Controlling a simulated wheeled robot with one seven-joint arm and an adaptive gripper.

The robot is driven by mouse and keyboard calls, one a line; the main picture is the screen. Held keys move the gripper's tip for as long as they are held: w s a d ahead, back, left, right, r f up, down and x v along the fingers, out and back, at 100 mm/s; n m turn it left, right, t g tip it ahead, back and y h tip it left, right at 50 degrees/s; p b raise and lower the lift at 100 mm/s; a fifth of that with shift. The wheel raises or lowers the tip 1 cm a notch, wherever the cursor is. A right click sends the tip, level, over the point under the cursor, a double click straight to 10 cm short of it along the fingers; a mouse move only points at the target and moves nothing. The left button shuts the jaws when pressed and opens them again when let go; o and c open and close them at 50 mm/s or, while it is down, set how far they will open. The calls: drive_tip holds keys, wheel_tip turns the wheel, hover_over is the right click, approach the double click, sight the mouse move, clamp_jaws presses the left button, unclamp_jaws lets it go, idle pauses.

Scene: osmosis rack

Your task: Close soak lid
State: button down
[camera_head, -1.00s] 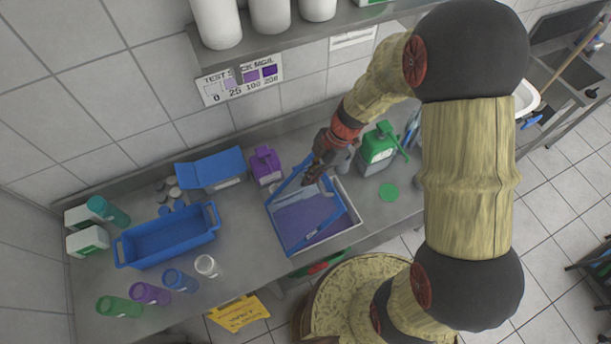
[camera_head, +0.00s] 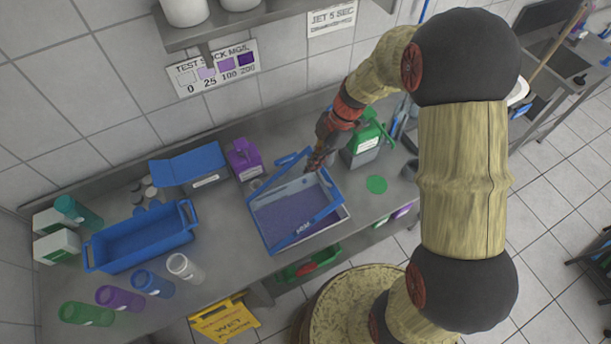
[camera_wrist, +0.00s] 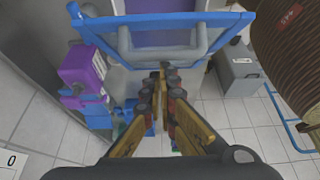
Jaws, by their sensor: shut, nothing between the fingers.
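The soak tub (camera_head: 344,214) is a pale tray of purple liquid on the steel counter. Its blue-framed clear lid (camera_head: 262,235) stands over it, partly raised and tilted; I cannot tell the exact angle. My gripper (camera_head: 313,166) is shut and empty at the lid's far side, close to its frame. In the wrist view the shut fingertips (camera_wrist: 165,72) point toward the blue lid frame (camera_wrist: 238,27) and a grey bar below it. I cannot tell whether they touch. Purple shows through the frame.
A purple jug (camera_head: 243,160) and a green-topped jug (camera_head: 364,148) flank the tub at the back. A blue basin (camera_head: 143,243), a blue box (camera_head: 190,168) and several bottles stand at left. A green disc (camera_head: 376,184) lies to the right.

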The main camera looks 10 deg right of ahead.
drive_tip(key=w+d+f+b, duration=0.1)
drive_tip(key=d+f+b, duration=0.2)
drive_tip(key=f+b, duration=0.2)
drive_tip(key=w+d+f+b, duration=0.1)
drive_tip(key=d+f+b, duration=0.2)
drive_tip(key=f+b, duration=0.2)
drive_tip(key=d+f+b, duration=0.3)
drive_tip(key=f+b, duration=0.1)
drive_tip(key=f, duration=0.2)
drive_tip(key=shift+w+d+b, duration=0.15)
drive_tip(key=shift+w+b, duration=0.25)
drive_tip(key=shift+d+f+b, duration=0.15)
drive_tip(key=shift+f+b, duration=0.25)
drive_tip(key=shift+f, duration=0.15)
drive_tip(key=shift+s+f, duration=0.1)
drive_tip(key=shift+f, duration=0.05)
wheel_tip(320, 180, up, 10)
drive_tip(key=shift+w+r, duration=0.2)
drive_tip(key=shift+r, duration=0.05)
